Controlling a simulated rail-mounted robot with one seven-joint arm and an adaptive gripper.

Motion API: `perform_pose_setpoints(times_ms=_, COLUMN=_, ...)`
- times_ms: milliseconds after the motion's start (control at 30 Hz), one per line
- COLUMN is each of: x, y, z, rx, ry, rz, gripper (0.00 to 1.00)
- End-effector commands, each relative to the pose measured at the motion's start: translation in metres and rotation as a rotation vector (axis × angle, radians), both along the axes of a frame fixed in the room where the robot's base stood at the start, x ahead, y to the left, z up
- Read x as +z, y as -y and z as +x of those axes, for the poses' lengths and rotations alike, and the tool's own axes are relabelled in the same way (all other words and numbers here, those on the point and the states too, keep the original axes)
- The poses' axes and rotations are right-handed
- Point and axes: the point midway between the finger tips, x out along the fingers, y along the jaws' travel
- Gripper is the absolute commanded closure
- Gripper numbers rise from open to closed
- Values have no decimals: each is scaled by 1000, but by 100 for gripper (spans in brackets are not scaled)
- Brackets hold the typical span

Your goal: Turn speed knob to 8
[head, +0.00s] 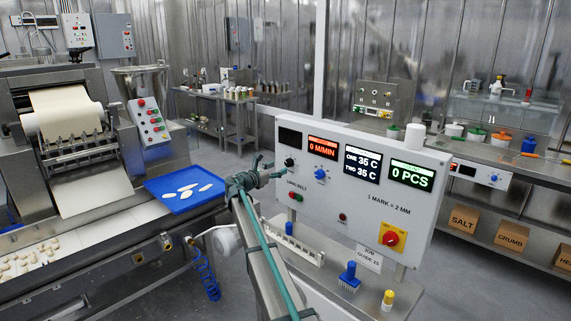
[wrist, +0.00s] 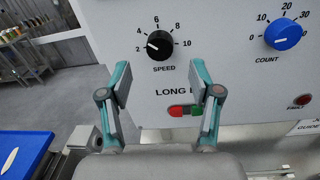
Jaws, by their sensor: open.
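The speed knob (wrist: 160,45) is black with a white pointer mark, on the pale panel (wrist: 230,70) in the wrist view. Its mark points left, around the 2 on a scale from 2 to 10. My gripper (wrist: 160,82) is open and empty. Its two fingers stand either side of and below the knob in the wrist view, apart from it. In the head view my gripper (head: 266,172) is just left of the panel, close to the knob.
The blue count knob (wrist: 283,34) is right of the speed knob. Green and red buttons (wrist: 184,111) sit below, between the fingers. A red rotary switch (head: 392,238) is lower right on the panel. A blue tray (head: 160,202) with pale pieces lies left of my gripper.

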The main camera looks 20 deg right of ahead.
Motion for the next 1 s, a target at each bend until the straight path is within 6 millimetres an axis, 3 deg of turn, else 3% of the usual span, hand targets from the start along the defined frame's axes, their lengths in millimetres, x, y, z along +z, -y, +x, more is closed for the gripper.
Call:
perform_pose_setpoints(times_ms=100, x=2, y=20, z=11, rx=-1, ry=-1, rz=0, gripper=37)
perform_pose_setpoints(times_ms=300, x=1, y=43, z=21, rx=0, ry=-1, rz=0, gripper=37)
perform_pose_setpoints(times_ms=767, x=-1, y=52, z=25, rx=0, ry=0, rz=1, gripper=37)
perform_pose_setpoints(times_ms=1000, x=-1, y=52, z=25, rx=0, ry=0, rz=1, gripper=77)
